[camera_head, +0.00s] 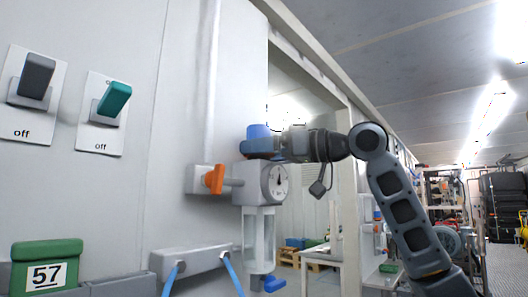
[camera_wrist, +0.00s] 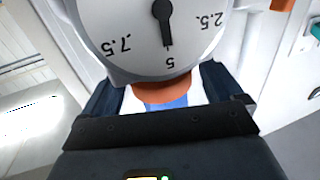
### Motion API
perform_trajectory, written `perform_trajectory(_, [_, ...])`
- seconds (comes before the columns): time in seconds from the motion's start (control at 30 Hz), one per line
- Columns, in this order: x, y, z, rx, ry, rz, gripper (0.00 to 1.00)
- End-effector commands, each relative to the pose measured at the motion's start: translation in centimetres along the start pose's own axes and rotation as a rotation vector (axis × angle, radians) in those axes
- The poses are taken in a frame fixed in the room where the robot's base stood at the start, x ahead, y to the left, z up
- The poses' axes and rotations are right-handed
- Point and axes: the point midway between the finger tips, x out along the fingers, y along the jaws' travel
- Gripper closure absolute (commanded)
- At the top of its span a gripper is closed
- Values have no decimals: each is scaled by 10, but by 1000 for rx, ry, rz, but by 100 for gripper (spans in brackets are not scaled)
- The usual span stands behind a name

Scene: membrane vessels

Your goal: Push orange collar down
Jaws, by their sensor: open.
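The orange collar (camera_wrist: 168,90) shows in the wrist view as a band between the gauge housing and the blue knob (camera_wrist: 180,102). In the head view the blue knob (camera_head: 258,131) tops the grey regulator (camera_head: 246,188), and the collar is mostly hidden behind my gripper. My gripper (camera_head: 259,146) is level with the lower part of the knob, just above the gauge housing. In the wrist view my gripper (camera_wrist: 163,88) is open, with one finger on each side of the collar and knob. I cannot tell whether the fingers touch them.
The round gauge (camera_head: 278,182) faces right, close below my gripper. An orange valve handle (camera_head: 213,180) sticks out on the regulator's left. A clear bowl (camera_head: 259,238) hangs below. Two switches (camera_head: 35,80) (camera_head: 110,105) and a green box marked 57 (camera_head: 45,264) are on the left wall.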

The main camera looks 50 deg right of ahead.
Motion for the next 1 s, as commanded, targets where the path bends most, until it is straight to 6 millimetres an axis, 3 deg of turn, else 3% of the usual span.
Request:
perform_trajectory(0.27, [-8, 0, -1, -1, 3, 1, 7])
perform_trajectory(0.7, [-72, 0, 0, -1, 2, 2, 7])
perform_trajectory(1.0, [-78, 0, 0, 0, 1, 0, 7])
